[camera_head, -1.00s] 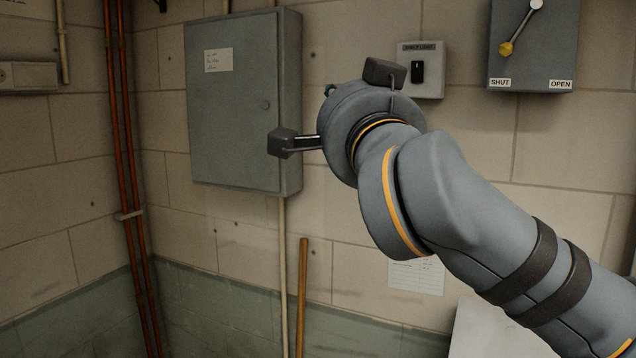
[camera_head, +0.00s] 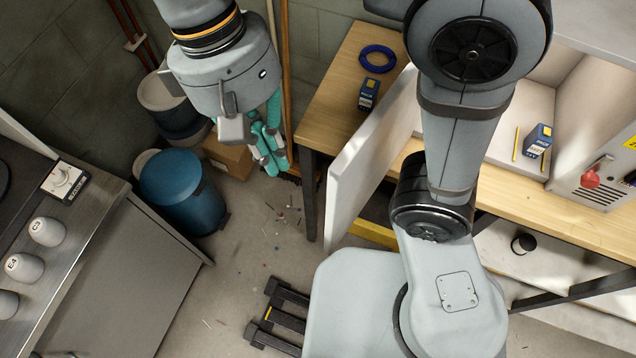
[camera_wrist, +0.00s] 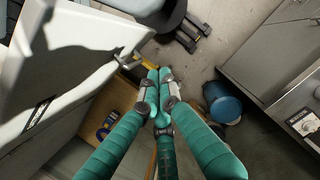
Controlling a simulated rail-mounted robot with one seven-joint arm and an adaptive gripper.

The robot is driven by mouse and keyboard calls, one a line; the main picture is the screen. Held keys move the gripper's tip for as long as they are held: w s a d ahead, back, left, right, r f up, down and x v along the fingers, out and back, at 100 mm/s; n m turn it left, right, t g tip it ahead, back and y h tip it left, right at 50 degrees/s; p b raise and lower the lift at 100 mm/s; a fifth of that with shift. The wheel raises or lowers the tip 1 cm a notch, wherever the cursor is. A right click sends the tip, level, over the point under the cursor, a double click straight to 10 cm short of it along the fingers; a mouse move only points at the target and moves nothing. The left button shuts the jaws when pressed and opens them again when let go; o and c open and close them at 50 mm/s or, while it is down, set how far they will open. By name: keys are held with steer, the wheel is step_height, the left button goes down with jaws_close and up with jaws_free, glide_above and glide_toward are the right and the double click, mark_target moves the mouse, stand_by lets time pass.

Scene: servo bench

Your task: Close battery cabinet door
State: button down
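A pale grey door panel (camera_head: 372,150) stands swung open at the front of the workbench in the head view. I take it for the battery cabinet door. A pale open compartment (camera_head: 515,105) shows to its right, partly hidden by my arm. My gripper (camera_head: 270,165), with teal fingers, hangs left of the door, apart from it. In the wrist view the fingertips (camera_wrist: 158,76) are drawn together with nothing seen between them. The door (camera_wrist: 75,55) fills the upper left there, with a small metal handle (camera_wrist: 128,61) at its edge near the fingertips.
The wooden bench (camera_head: 335,95) carries a blue ring (camera_head: 377,59) and a blue box (camera_head: 369,94). Another blue box (camera_head: 538,140) sits right of my arm. A blue bin (camera_head: 182,190) and a metal counter (camera_head: 130,270) stand at left. Floor between is mostly free.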

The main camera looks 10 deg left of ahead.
steer(key=s+d+f+b, duration=0.2)
steer(key=d+f, duration=0.3)
steer(key=f, duration=0.3)
steer(key=shift+s+d+f+b, duration=0.25)
steer(key=shift+s+f+b, duration=0.15)
steer(key=shift+b, duration=0.4)
